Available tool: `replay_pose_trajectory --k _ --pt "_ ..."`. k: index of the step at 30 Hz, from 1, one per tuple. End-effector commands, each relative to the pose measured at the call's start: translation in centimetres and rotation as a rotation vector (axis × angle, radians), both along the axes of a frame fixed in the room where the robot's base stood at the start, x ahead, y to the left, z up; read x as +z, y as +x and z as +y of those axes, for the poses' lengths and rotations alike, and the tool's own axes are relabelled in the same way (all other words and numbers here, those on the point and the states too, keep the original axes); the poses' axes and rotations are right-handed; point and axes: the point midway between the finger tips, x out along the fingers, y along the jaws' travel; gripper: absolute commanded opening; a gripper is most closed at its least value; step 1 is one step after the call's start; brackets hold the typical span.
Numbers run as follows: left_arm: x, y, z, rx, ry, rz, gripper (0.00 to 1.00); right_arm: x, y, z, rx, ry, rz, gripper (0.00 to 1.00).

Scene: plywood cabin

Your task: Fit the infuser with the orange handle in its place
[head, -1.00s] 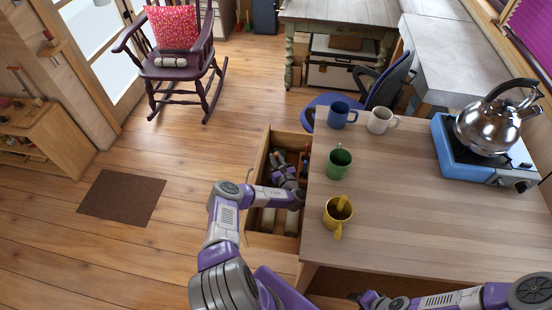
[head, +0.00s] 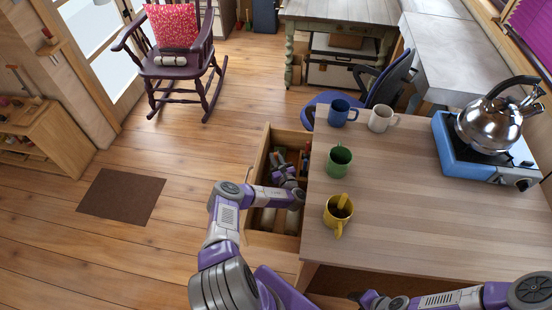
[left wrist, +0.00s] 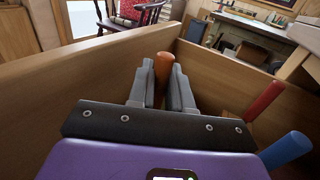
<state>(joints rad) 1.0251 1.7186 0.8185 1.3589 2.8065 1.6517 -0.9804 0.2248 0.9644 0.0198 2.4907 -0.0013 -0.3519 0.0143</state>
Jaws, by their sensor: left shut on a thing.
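My left gripper (head: 285,172) is down inside the open drawer (head: 256,163) on the left side of the table. In the left wrist view my left gripper (left wrist: 160,88) is shut on the orange handle (left wrist: 162,68) of the infuser, which stands up between the fingers. The lower part of the infuser is hidden by the gripper. A red handle (left wrist: 263,100) and a blue handle (left wrist: 287,148) stick up to the right, apart from the fingers. My right gripper (head: 368,299) is at the bottom edge, mostly cut off.
Drawer walls (left wrist: 60,85) rise close around the left gripper. On the table (head: 420,210) stand a blue mug (head: 338,114), a white mug (head: 380,119), a green mug (head: 339,161) and a yellow mug (head: 338,211) with a yellow handle in it. A kettle (head: 487,125) sits on a blue stove (head: 455,150).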

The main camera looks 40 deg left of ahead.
Motion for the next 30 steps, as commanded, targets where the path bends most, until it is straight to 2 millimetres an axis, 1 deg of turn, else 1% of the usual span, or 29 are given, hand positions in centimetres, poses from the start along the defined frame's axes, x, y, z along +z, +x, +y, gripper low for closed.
replay_pose_trajectory --k 18,29,30 --pt "-1.6 0.0 0.0 -0.001 0.0 0.0 0.0 -1.1 0.0 0.0 0.0 0.0 0.0 0.49" --pt "-1.6 0.0 0.0 0.0 0.0 0.0 0.0 -1.1 0.0 0.0 0.0 0.0 0.0 0.49" --pt "-1.6 0.0 0.0 0.0 0.0 0.0 0.21 -1.1 0.0 0.0 0.0 0.0 0.0 0.49"
